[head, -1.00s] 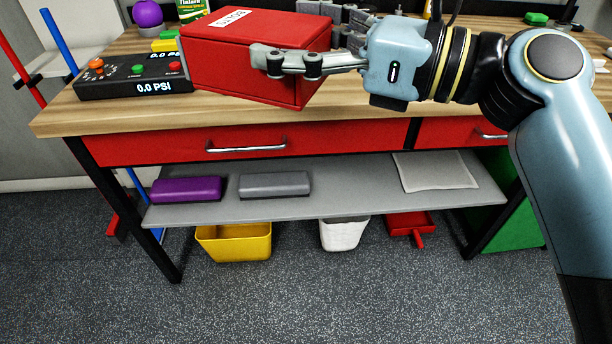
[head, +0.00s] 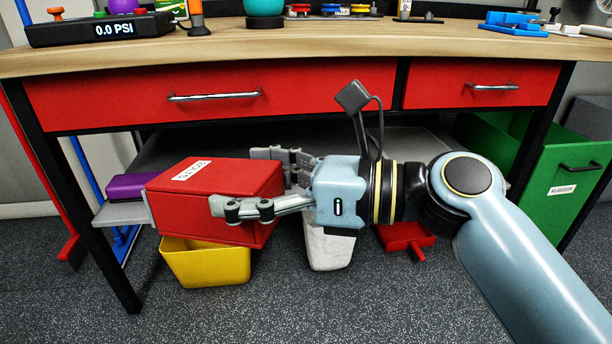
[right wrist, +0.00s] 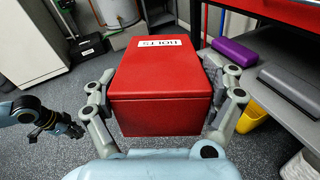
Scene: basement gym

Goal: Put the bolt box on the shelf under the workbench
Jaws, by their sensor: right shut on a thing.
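The bolt box is a red box (head: 205,205) with a white label. My right gripper (head: 265,180) is shut on it, one finger on each side, and holds it level in front of the workbench. In the right wrist view the box (right wrist: 160,85) sits between both fingers and its label reads BOLTS. The grey shelf (head: 125,213) under the workbench (head: 300,65) is partly hidden behind the box and my right gripper. In the right wrist view the shelf (right wrist: 290,110) is to the right of the box. My left gripper (right wrist: 45,125) shows at the left there, apart from the box.
A purple block (head: 130,185) lies at the shelf's left end, and a grey block (right wrist: 290,88) lies beside it. A yellow bin (head: 205,265), a white bin (head: 330,250) and a red item (head: 405,237) are on the floor below.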

